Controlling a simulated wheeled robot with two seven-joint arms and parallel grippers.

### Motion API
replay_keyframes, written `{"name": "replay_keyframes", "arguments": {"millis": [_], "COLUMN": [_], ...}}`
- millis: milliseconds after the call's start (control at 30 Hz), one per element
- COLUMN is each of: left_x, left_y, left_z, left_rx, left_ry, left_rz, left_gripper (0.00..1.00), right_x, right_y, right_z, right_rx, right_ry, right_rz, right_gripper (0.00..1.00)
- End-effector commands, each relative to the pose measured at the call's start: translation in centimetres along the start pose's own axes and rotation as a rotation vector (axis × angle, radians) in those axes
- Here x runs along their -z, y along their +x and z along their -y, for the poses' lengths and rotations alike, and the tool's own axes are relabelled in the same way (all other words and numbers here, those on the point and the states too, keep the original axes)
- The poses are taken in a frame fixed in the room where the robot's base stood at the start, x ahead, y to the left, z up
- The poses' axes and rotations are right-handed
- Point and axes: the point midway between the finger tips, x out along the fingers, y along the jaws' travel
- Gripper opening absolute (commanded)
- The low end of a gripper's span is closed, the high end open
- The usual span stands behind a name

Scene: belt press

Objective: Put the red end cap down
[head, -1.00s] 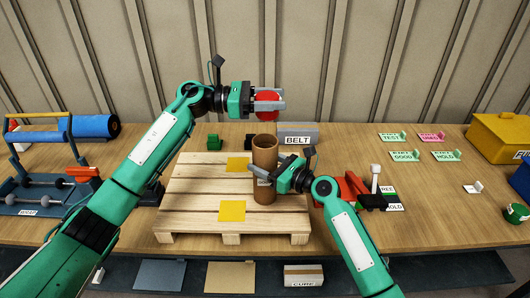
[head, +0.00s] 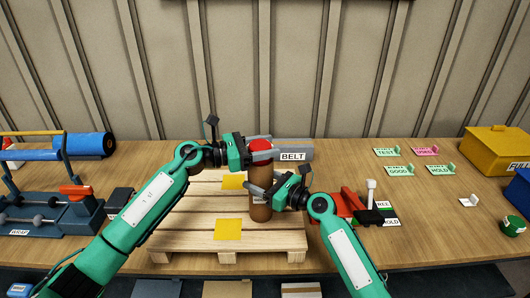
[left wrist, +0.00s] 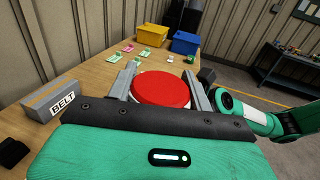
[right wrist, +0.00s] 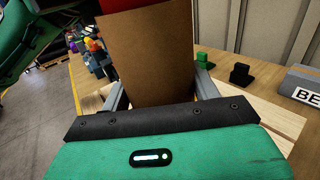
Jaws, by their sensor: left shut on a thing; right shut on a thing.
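The red end cap (head: 259,143) is at the top of the upright brown tube (head: 260,213). My left gripper (head: 262,150) is shut on the cap; in the left wrist view the round red cap (left wrist: 160,88) lies between its two fingers. The tube's mouth is hidden, so I cannot tell whether the cap sits in it or just touches it. My right gripper (head: 262,192) is shut around the tube, which stands on the wooden pallet (head: 180,222). The right wrist view shows the tube (right wrist: 150,55) between the fingers, with red just above it.
A grey block labelled BELT (head: 292,156) stands behind the tube. Yellow squares (head: 228,229) lie on the pallet. A red tool (head: 347,202) is right of it, and a blue roll rack (head: 60,215) left. Small label cards (head: 399,171) and a yellow bin (head: 497,150) are farther right.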

Motion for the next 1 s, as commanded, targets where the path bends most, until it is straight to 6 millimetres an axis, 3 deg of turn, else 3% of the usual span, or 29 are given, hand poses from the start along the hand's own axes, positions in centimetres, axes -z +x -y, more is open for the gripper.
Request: {"name": "replay_keyframes", "arguments": {"millis": [100,467,500,600,933,1000], "left_x": [1.6,2.1,2.0,2.0,1.6,1.8], "left_y": [0.1,0.0,0.0,0.0,0.0,-0.8], "left_z": [0.0,0.0,0.0,0.0,0.0,0.0], "left_rx": [0.000,0.000,0.000,0.000,0.000,-0.001], "left_ry": [-0.004,-0.001,-0.001,-0.001,0.000,-0.001], "left_rz": [0.001,0.000,0.000,0.000,0.001,-0.001], "left_gripper": [0.29,0.29,0.57,0.73,0.73,0.73], "right_x": [0.1,0.1,0.1,0.1,0.0,0.1], "right_y": [0.0,0.0,0.0,0.0,0.0,0.0], "right_z": [0.0,0.0,0.0,0.0,0.0,0.0], "right_rx": [0.000,0.000,0.000,0.000,0.000,0.000], "right_ry": [0.001,0.000,0.000,0.000,0.000,0.000], "right_rz": [-0.001,-0.001,-0.001,-0.001,-0.001,-0.001], "right_gripper": [0.30,0.30,0.30,0.30,0.30,0.30]}}
